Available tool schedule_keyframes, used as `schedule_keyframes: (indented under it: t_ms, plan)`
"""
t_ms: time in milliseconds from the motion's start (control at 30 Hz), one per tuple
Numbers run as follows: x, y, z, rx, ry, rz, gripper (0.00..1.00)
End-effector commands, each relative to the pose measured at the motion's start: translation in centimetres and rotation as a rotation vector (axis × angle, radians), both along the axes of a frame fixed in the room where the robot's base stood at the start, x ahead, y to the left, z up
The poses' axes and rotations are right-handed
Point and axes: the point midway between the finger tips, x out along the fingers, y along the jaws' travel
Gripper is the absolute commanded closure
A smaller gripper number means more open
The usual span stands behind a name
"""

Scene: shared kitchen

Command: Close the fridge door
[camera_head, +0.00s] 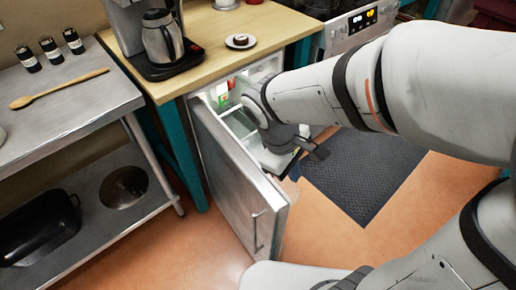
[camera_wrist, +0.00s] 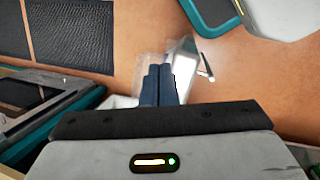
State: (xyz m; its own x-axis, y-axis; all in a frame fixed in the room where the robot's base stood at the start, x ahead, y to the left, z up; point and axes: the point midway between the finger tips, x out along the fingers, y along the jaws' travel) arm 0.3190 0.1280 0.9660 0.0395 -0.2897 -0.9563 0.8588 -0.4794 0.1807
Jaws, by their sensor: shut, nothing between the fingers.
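The small fridge under the wooden counter stands open, and its lit inside (camera_head: 222,95) shows behind my arm. Its grey door (camera_head: 232,180) is swung out wide toward the camera, with a bar handle (camera_head: 257,230) near its free edge on the outer face. My gripper (camera_head: 318,153) is in front of the opening, on the inner side of the door, and looks apart from it. In the wrist view my gripper (camera_wrist: 158,85) has its two dark fingers together, with nothing between them. A pale panel beyond them, with a short bar, looks like the door (camera_wrist: 182,60).
A metal shelf table (camera_head: 70,110) stands left of the fridge. A coffee maker (camera_head: 165,45) and a saucer (camera_head: 240,41) are on the counter (camera_head: 215,25). A dark mat (camera_head: 365,175) lies on the floor at right. The floor before the door is clear.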

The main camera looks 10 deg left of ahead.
Motion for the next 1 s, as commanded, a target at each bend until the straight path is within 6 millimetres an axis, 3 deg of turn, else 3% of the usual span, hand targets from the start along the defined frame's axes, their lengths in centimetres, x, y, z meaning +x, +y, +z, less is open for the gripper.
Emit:
schedule_keyframes:
  t_ms: [33,300,533,767,1000]
  plan:
    - [-0.3,1.7,-0.9,-0.047,0.026,0.107,1.00]
    - [-3.0,9.9,-4.6,-0.302,0.101,0.647,1.00]
    - [-6.5,15.5,-7.2,-0.502,0.119,1.013,1.00]
    - [-8.4,17.7,-8.5,-0.595,0.116,1.168,1.00]
    - [-7.3,16.6,-10.4,-0.605,0.118,1.179,1.00]
